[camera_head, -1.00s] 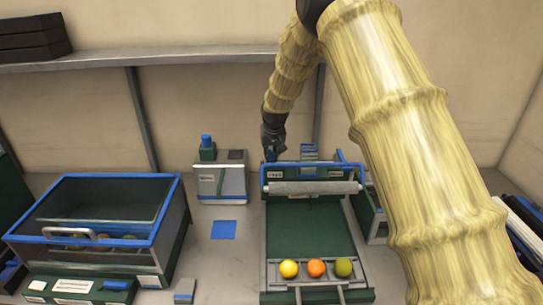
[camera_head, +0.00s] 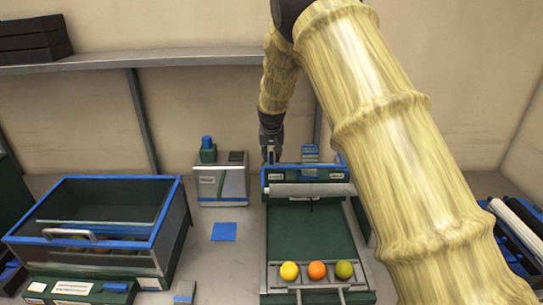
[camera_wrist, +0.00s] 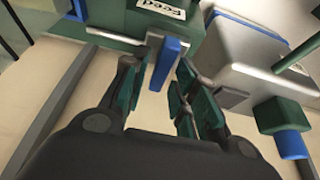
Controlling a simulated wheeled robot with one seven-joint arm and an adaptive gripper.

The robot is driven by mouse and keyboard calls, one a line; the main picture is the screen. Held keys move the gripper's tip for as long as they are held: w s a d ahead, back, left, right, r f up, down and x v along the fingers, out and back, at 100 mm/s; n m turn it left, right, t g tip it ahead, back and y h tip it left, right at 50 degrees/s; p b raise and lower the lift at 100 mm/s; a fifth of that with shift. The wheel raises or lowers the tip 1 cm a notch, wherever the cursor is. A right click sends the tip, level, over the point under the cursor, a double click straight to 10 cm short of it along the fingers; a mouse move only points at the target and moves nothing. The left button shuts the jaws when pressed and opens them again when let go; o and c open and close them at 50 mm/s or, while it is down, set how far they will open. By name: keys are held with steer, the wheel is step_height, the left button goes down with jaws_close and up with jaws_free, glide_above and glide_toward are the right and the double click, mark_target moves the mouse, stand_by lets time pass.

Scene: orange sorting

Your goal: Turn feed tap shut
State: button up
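The feed tap's blue lever (camera_wrist: 169,58) shows in the wrist view beside the green block labelled "Feed" (camera_wrist: 160,8). My gripper (camera_wrist: 160,74) is open, with one finger on each side of the lever and gaps visible between them. I cannot tell whether either finger touches it. In the head view, my gripper (camera_head: 271,154) points down at the back left of the green sorting unit (camera_head: 312,232). The lever is mostly hidden there by the gripper.
A yellow fruit (camera_head: 289,271), an orange (camera_head: 317,270) and a green fruit (camera_head: 344,270) sit in the front rack. A grey box with a blue-capped post (camera_head: 222,184) stands left of my gripper. A blue-rimmed case (camera_head: 180,205) is further left.

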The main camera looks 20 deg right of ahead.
steer(key=shift+s+f, duration=0.15)
steer(key=shift+f, duration=0.05)
steer(key=v, duration=1.2)
steer(key=shift+r, duration=0.1)
